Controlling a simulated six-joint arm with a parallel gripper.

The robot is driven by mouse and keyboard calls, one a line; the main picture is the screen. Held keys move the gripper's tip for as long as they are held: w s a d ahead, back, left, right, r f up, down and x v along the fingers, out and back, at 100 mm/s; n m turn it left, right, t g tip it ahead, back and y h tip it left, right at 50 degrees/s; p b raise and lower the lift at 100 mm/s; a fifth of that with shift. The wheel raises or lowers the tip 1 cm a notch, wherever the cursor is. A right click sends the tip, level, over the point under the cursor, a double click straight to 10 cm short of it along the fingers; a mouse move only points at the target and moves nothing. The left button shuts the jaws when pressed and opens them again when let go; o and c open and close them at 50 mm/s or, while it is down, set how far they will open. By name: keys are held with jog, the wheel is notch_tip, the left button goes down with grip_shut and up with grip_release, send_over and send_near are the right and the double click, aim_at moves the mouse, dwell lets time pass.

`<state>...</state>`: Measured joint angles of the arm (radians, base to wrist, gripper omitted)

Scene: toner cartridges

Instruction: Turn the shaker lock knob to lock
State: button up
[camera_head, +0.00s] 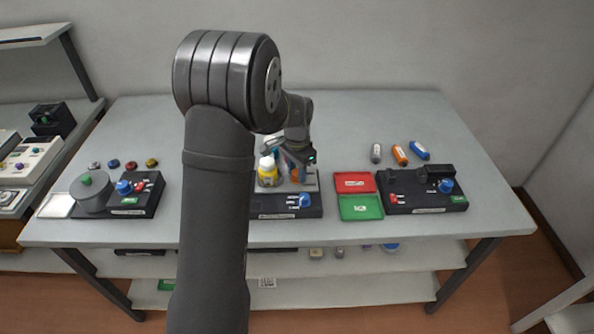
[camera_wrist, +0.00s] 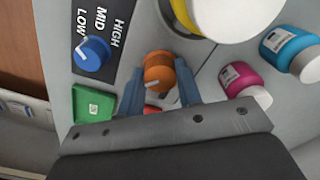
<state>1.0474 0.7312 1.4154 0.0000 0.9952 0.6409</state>
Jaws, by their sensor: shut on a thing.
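In the wrist view an orange knob (camera_wrist: 158,70) with a white pointer mark stands on a grey surface. My gripper (camera_wrist: 160,82) is shut on it, with one blue-grey finger on each side. The pointer mark faces toward the lower part of the picture. In the head view my gripper (camera_head: 294,168) is at the middle station, just right of a yellow bottle (camera_head: 267,174); the arm covers part of that station. No lock wording by the orange knob can be read.
A cyan bottle (camera_wrist: 290,48) and a magenta bottle (camera_wrist: 244,84) are close on the right. Red (camera_head: 355,183) and green (camera_head: 361,207) mats lie right of the station.

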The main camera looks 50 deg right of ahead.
aim_at(297, 173)
dwell(0.4)
jog(key=o, duration=1)
notch_tip(297, 173, up, 18)
jog(key=shift+f, duration=0.25)
jog(key=shift+f, duration=0.2)
notch_tip(297, 173, down, 17)
jog(key=shift+f, duration=0.1)
dwell(0.4)
